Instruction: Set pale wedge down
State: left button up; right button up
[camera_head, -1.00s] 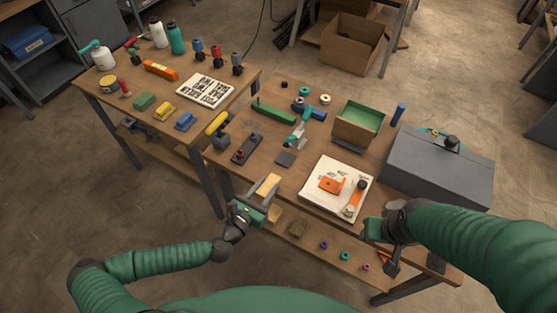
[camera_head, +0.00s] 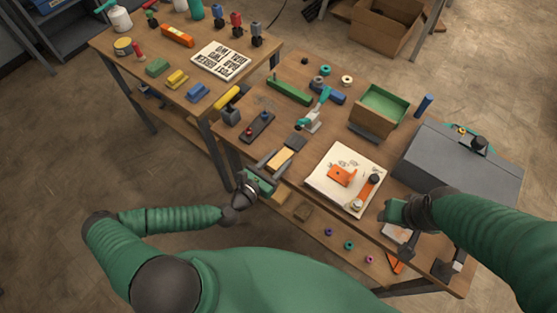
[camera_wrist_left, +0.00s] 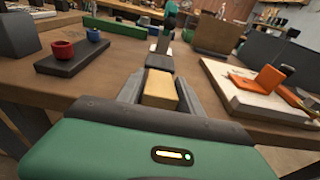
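The pale wedge (camera_head: 281,159) is a small light-wood block over the front edge area of the nearer table. In the left wrist view the wedge (camera_wrist_left: 160,90) sits between the two grey fingers. My left gripper (camera_head: 282,160) is around it, and its fingers stand apart with narrow gaps beside the wedge. The wedge appears to rest on the tabletop, though its underside is hidden. My right gripper (camera_head: 408,245) is over the table's right front part, and its finger opening is not clear.
A dark tray with red and blue knobs (camera_head: 257,128) lies left of the wedge. A dark square pad (camera_head: 295,140) lies just behind it. A white board with an orange part (camera_head: 326,184) lies to the right. A grey box (camera_head: 455,165) stands at the far right.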

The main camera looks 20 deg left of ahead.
pick_arm(q)
jog(key=shift+o, duration=1.1)
